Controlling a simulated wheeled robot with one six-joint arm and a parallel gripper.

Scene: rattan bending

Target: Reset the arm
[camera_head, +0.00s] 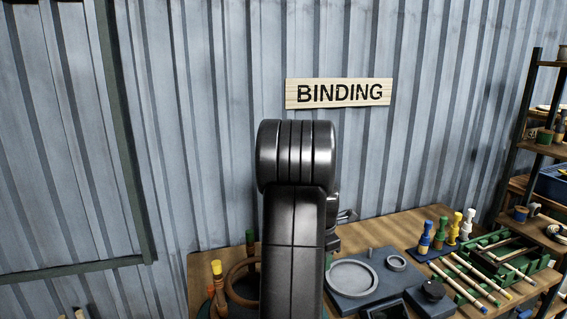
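My arm (293,220) rises upright in the middle of the view, dark and glossy, in front of the workbench and wall. Its rounded upper joint is at the top. My gripper (346,216) shows only as a small grey metal part sticking out to the right from behind the arm, above the bench. Most of it is hidden by the arm. I cannot tell whether it is open or shut, or whether it holds anything.
A wooden workbench (395,232) carries a grey ring fixture (352,278), coloured pegs (439,236), a green rack (505,257) with sticks, and a rattan hoop (236,286). A dark shelf (517,130) stands right. A "BINDING" sign (338,93) hangs on the corrugated wall.

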